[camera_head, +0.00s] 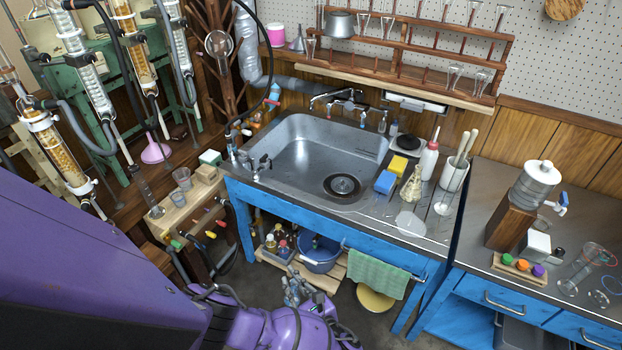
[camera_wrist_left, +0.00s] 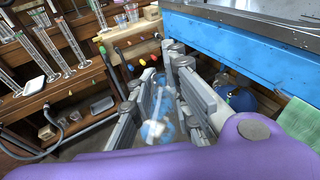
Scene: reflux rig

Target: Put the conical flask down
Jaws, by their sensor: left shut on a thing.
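My left gripper (camera_head: 303,291) is low in front of the sink bench, near the lower shelf, with its fingers pointing up the picture. In the left wrist view its two grey fingers (camera_wrist_left: 165,95) close on a clear glass thing, which I take to be the conical flask (camera_wrist_left: 157,129). White and pale blue patches show in the glass; its full outline is partly hidden by the fingers and my wrist. In the head view the held flask cannot be made out clearly. My right gripper is not in view.
The steel sink (camera_head: 318,160) sits in a blue bench, with sponges (camera_head: 385,182) and a bottle (camera_head: 429,161) to its right. Below are a blue bucket (camera_head: 320,254) and a hanging green towel (camera_head: 378,273). A small wooden stand (camera_head: 180,203) with glasses is left of the sink.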

